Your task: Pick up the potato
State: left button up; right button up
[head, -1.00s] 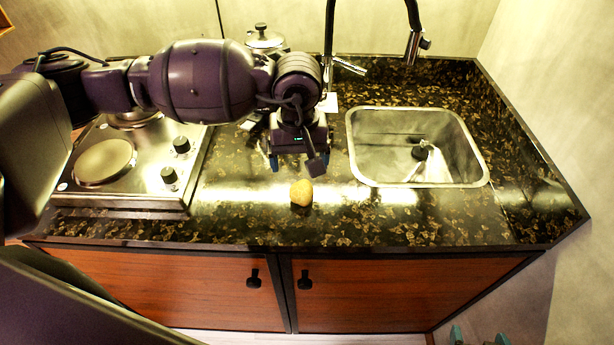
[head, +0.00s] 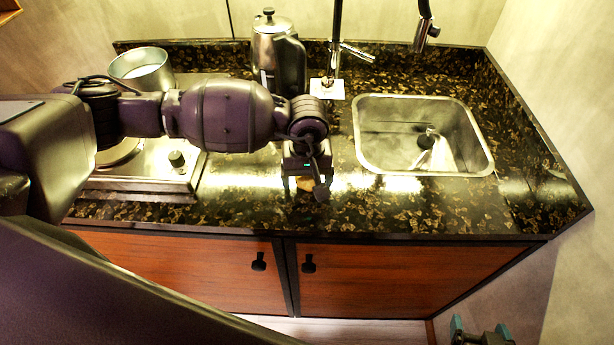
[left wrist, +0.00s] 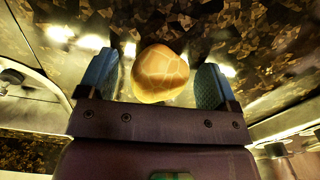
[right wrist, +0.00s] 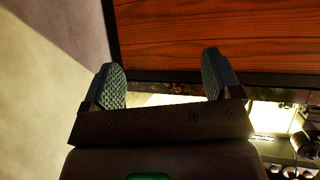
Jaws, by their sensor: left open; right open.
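The potato (left wrist: 161,74) is yellow-brown and rounded. In the left wrist view it lies between the two open blue fingers of my left gripper (left wrist: 153,82), with a gap visible on each side. In the head view the potato (head: 304,184) is mostly hidden under my left gripper (head: 305,186), on the dark counter. My right gripper (head: 481,333) is open and empty at the lower right of the head view, low in front of the cabinets. In the right wrist view my right gripper (right wrist: 165,82) has nothing between its fingers.
A steel sink (head: 375,166) with a black tap is right of the potato. A stove (head: 150,180) is at the left, with a pot (head: 142,72) behind. A metal kettle (head: 278,58) stands at the back. The speckled counter (head: 400,208) is clear in front of the sink.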

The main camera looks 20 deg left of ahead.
pick_arm(q)
jog(key=shift+f, duration=0.1)
jog(key=shift+c, duration=0.3)
jog(key=c, duration=1)
pick_arm(e)
jog(key=shift+s+d+f, duration=0.1)
jog(key=shift+s+f, duration=0.25)
jog(key=shift+s, duration=0.15)
